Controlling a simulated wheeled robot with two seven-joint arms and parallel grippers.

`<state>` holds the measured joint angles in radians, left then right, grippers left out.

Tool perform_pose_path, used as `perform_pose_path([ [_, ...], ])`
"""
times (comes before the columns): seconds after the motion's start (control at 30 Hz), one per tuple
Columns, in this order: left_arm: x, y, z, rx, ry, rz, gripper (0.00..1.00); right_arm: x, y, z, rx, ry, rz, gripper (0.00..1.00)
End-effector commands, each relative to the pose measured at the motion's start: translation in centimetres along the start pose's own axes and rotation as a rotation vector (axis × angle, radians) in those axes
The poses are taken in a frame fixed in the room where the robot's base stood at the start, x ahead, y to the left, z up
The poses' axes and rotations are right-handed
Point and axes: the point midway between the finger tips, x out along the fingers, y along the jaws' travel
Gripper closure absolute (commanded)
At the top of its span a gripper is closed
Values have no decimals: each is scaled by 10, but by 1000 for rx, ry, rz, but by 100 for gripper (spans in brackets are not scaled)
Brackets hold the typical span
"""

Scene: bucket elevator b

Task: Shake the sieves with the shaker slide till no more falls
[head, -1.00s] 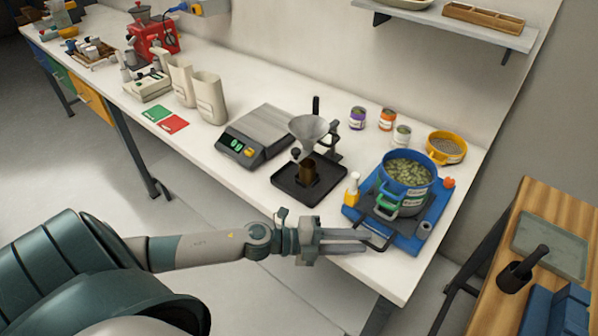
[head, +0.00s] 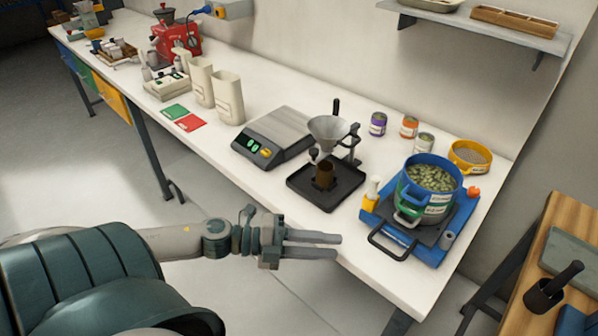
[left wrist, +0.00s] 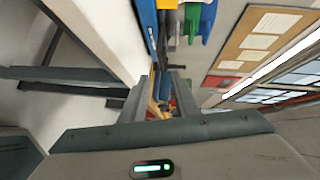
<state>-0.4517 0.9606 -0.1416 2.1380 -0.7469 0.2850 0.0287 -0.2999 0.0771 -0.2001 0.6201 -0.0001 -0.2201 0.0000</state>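The sieve stack (head: 428,197), a blue sieve on top full of green beans, stands upright on the dark slide plate of the blue shaker base (head: 432,254) at the right end of the bench. A green part shows on its front. The slide's black loop handle (head: 378,250) sticks out toward the bench's front edge. My left gripper (head: 340,246) is open and empty, left of the handle and apart from it. Its two fingers also show in the left wrist view (left wrist: 166,92) with a gap between them. My right gripper is not in view.
A yellow sieve (head: 470,157) and several small cans (head: 409,126) stand behind the stack. A funnel stand on a black tray (head: 328,200) and a scale (head: 272,137) are to its left. A wooden side table (head: 545,240) is at the right. The bench's front strip is clear.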

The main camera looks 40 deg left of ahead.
Motion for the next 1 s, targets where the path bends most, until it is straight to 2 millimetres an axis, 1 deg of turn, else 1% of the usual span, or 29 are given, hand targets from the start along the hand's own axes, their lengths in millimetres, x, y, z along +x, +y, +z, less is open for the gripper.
perform_pose_path([
  [0.03, -6, 3, 0, -2, 0, 2, 72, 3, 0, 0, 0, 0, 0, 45],
  [0.2, -23, 3, 0, -4, 0, 2, 72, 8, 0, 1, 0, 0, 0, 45],
  [0.5, -49, 2, 0, -3, -1, 1, 72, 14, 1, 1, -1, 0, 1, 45],
  [0.7, -57, 1, 0, -1, 0, 1, 72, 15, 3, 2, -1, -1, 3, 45],
  [1.0, -58, 0, 0, -1, 0, 0, 72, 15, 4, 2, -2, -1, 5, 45],
])
